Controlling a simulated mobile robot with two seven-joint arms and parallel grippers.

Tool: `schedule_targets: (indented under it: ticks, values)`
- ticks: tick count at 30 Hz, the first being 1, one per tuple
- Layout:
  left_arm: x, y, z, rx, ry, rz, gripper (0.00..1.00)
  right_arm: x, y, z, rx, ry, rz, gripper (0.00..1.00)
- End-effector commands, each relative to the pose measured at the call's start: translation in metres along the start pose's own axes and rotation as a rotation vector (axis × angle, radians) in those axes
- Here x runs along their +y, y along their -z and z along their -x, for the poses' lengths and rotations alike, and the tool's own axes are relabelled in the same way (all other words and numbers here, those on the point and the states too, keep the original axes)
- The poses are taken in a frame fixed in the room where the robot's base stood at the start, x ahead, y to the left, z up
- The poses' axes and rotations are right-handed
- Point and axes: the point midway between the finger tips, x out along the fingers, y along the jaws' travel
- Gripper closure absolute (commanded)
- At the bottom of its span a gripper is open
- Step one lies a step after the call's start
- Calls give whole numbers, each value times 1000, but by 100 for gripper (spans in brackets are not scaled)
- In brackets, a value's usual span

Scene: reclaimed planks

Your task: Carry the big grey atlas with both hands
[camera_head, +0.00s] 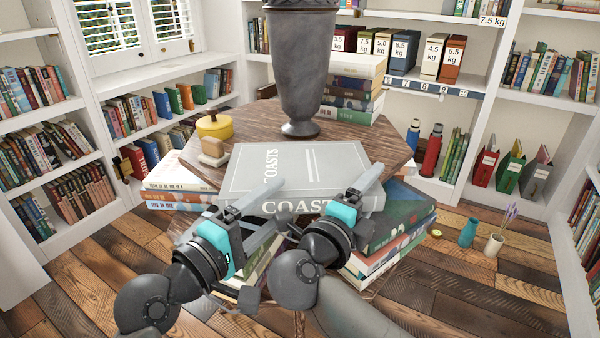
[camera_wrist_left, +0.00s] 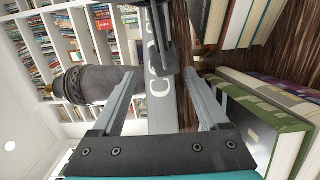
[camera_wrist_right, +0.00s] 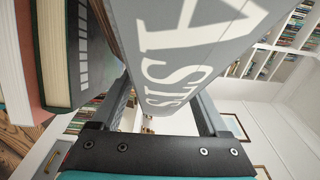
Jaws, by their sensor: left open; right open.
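The big grey atlas (camera_head: 325,160), with COASTS on its cover and spine, lies flat at the near side of the wooden table, its spine facing me. My left gripper (camera_head: 279,203) is open at the spine's left part; in the left wrist view the spine (camera_wrist_left: 162,112) shows between its spread fingers. My right gripper (camera_head: 374,198) is open at the spine's right part; in the right wrist view the spine (camera_wrist_right: 185,50) fills the space ahead of and between its fingers. I cannot tell whether any finger touches the atlas. My grippers hide parts of the spine.
A tall grey vase (camera_head: 302,75) stands just behind the atlas, with a book stack (camera_head: 352,95) beside it. A yellow pot (camera_head: 214,126) and a small pale object (camera_head: 213,150) stand to the left. Book stacks flank the atlas at left (camera_head: 175,185) and right (camera_head: 400,222).

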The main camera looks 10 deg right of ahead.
Motion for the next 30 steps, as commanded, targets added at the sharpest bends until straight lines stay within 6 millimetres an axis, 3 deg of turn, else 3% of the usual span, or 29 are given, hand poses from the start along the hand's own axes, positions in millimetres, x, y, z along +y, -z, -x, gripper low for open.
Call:
schedule_targets:
  ticks: [9, 30]
  values:
    - [0, 0, -1, 0, 0, 0, 24, 0, 0, -1, 0, -1, 0, 24]
    - [0, 0, -1, 0, 0, 0, 100, 0, 0, -1, 0, -1, 0, 100]
